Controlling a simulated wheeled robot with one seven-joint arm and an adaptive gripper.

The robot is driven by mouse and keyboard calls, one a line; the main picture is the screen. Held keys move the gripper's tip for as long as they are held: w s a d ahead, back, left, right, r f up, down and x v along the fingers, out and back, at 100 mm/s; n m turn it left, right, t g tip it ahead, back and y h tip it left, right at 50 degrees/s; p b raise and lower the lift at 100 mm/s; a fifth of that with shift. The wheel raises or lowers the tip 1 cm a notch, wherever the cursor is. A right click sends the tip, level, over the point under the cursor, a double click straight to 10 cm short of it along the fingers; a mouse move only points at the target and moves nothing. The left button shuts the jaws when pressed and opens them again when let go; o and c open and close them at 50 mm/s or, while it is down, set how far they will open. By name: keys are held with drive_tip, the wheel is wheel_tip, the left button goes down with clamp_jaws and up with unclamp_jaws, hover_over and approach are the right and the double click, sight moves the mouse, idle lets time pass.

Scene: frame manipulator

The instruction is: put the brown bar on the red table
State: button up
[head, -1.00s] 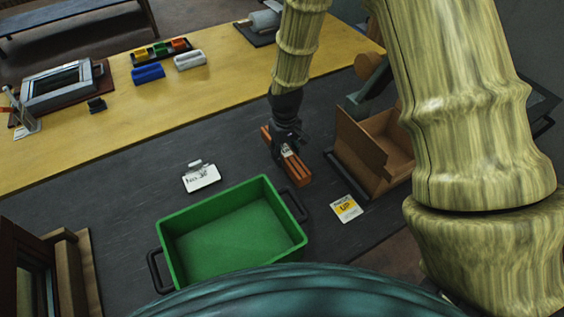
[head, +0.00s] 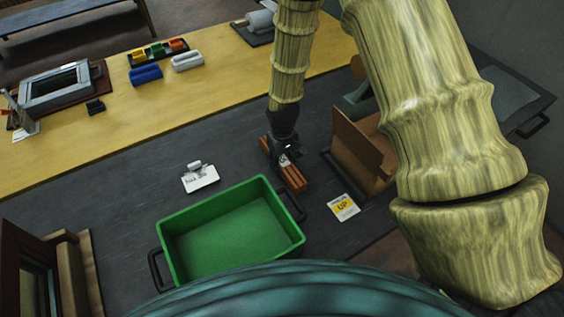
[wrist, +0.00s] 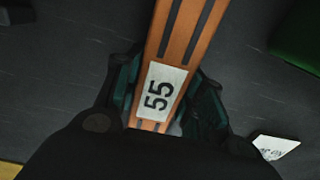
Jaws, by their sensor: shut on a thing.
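The brown bar (head: 293,178) is a long orange-brown piece with dark grooves. In the wrist view the bar (wrist: 186,35) carries a white label reading 55. My gripper (head: 284,156) is shut on the bar, with a finger on each side of it near the label. The bar is over the dark grey tabletop (head: 120,180), just behind and right of the green bin. I cannot tell whether the bar touches the surface. I see no clearly red table in these views.
A green bin (head: 178,252) with black handles stands in front. A brown angled holder (head: 345,150) is close right of the bar. A yellow worktop (head: 120,98) lies behind, with a device and small coloured parts. Cards lie on the grey surface.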

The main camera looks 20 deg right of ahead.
drive_tip(key=o, duration=1.2)
